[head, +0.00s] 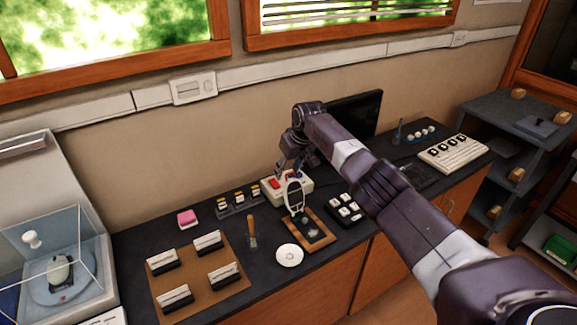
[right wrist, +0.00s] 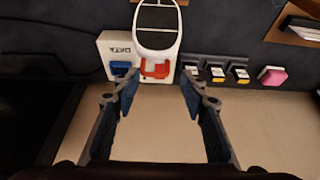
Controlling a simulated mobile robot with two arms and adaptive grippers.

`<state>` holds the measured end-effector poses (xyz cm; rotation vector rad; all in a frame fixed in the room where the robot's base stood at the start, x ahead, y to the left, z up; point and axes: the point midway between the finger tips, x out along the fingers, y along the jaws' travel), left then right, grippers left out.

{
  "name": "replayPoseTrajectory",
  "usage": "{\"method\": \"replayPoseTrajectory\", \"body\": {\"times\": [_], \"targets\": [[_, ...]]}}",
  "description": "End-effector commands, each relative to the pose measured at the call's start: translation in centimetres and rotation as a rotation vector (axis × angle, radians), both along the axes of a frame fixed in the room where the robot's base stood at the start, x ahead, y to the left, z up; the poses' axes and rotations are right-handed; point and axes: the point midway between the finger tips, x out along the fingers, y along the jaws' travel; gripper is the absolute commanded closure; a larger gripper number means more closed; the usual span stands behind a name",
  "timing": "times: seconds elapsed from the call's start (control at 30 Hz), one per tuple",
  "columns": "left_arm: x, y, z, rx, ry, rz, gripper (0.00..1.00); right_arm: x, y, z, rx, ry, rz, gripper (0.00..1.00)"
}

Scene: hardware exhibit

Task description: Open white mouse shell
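The white mouse shell (head: 294,197) stands raised, nearly upright, above a wooden board (head: 318,241) with dark mouse parts on it. Its visible face is dark with a white rim. It also shows in the right wrist view (right wrist: 157,42) as a white oval with dark panels, at the top and beyond my fingers. My right gripper (head: 289,166) is behind the shell in the head view. In the right wrist view the right gripper (right wrist: 157,88) has its fingers wide apart, with nothing held between them. My left gripper is out of view.
A white box with red and blue buttons (head: 273,194) stands close behind the shell. A black tray with white keys (head: 332,208) is to the right, a white disc (head: 289,255) in front, and an orange-handled tool (head: 251,227) to the left. A monitor (head: 365,111) stands behind.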

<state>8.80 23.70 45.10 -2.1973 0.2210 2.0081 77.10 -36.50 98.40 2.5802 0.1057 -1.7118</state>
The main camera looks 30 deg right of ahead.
Motion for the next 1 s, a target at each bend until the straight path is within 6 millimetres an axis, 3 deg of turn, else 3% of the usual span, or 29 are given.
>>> {"method": "replayPoseTrajectory", "body": {"times": [0.27, 0.7, 1.0], "targets": [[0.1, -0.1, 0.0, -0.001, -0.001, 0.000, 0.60, -0.7, -0.1, 1.7, -0.001, 0.000, 0.001, 0.60], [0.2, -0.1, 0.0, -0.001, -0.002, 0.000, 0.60, -3.2, 0.0, 8.7, -0.001, -0.006, 0.005, 0.60], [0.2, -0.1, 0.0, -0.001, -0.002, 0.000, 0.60, -4.2, 0.2, 11.1, 0.000, -0.004, 0.005, 0.60]]}}
